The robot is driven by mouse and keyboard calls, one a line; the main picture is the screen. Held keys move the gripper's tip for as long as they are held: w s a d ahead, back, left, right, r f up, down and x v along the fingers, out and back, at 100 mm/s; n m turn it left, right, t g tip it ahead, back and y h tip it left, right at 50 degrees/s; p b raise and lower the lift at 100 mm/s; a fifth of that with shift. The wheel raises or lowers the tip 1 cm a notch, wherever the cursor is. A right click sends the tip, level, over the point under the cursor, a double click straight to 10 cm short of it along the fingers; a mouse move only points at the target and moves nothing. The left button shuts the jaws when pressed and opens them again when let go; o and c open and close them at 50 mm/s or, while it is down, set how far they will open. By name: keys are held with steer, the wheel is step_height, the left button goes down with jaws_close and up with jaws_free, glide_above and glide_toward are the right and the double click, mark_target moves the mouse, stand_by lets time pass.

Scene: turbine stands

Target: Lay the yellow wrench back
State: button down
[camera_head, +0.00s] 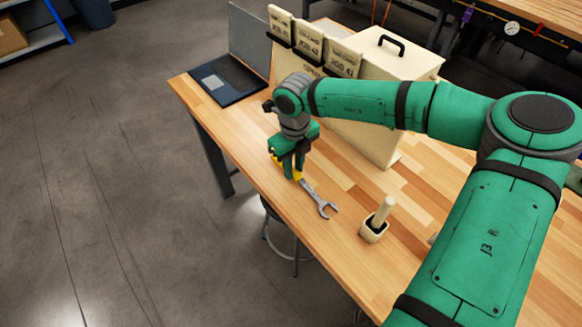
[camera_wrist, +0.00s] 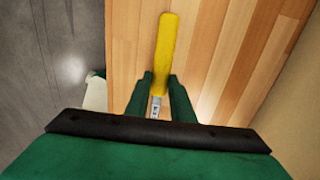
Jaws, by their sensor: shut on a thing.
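The yellow wrench has a yellow handle and a grey metal open-end head (camera_head: 322,204). My gripper (camera_head: 292,172) is shut on the wrench, with its fingers on either side of it near where handle meets shaft. In the head view the wrench is close to the wooden table top near its front edge; I cannot tell whether it touches the wood. In the wrist view the yellow handle (camera_wrist: 165,52) points away between my two fingers (camera_wrist: 158,85), and a bit of grey shaft shows below it. The rest of the wrench is hidden there by my gripper.
A beige cabinet (camera_head: 412,66) with a black handle and labelled job cards (camera_head: 309,40) stands behind my arm. A dark blue mat or folder (camera_head: 228,80) lies at the table's far left. A small holder with a peg (camera_head: 373,230) stands right of the wrench. A stool (camera_head: 290,250) is below the edge.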

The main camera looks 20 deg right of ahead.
steer(key=c, duration=1.5)
jaws_free()
steer(key=shift+o, duration=1)
steer(key=shift+w+r, duration=0.1)
steer(key=shift+w, duration=0.05)
steer(key=shift+r, duration=3.4)
